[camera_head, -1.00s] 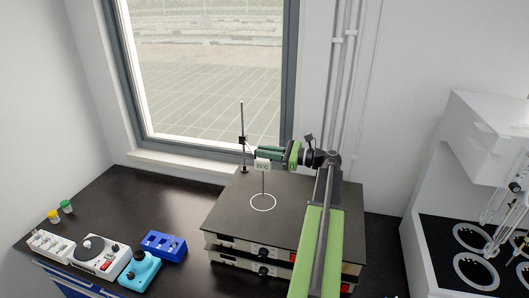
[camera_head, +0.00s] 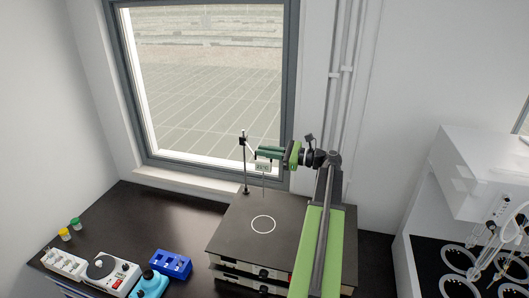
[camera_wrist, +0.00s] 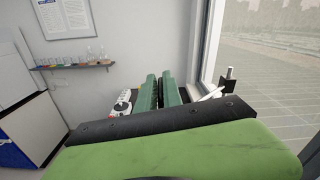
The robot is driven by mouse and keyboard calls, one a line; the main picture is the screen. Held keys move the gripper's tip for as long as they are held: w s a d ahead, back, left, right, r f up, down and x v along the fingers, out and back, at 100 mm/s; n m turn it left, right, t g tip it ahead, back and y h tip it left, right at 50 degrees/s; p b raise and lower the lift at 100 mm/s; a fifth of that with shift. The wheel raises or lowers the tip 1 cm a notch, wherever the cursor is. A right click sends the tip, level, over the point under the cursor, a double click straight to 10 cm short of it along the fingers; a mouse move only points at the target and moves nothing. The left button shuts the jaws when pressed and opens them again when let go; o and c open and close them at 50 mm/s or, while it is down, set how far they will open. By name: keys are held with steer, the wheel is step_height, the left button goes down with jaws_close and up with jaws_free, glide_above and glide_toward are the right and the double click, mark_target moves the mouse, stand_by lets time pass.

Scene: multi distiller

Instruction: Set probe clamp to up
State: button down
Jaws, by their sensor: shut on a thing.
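The probe clamp (camera_head: 242,141) is a small dark block near the top of a thin upright rod (camera_head: 245,168) at the hotplate's back left. The probe's small display box (camera_head: 263,167) hangs beside it, with a thin probe pointing down, its tip above the plate. My gripper (camera_head: 257,153) comes from the right and is shut on the clamp's arm at the display box. The exact grip is hidden by the fingers. In the wrist view my green fingers (camera_wrist: 164,90) lie close together; a pale arm and a dark rod end (camera_wrist: 229,82) show to their right.
The hotplate (camera_head: 230,232) with a white ring lies below my arm. A white device (camera_head: 108,272), a blue rack (camera_head: 171,263) and small capped jars (camera_head: 65,235) stand at left. The window is close behind. A white distiller unit (camera_head: 480,170) stands at right.

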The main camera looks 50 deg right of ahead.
steer(key=c, duration=1.5)
jaws_free()
steer(key=shift+d, duration=0.1)
steer(key=v, duration=1.7)
steer(key=shift+s, duration=0.25)
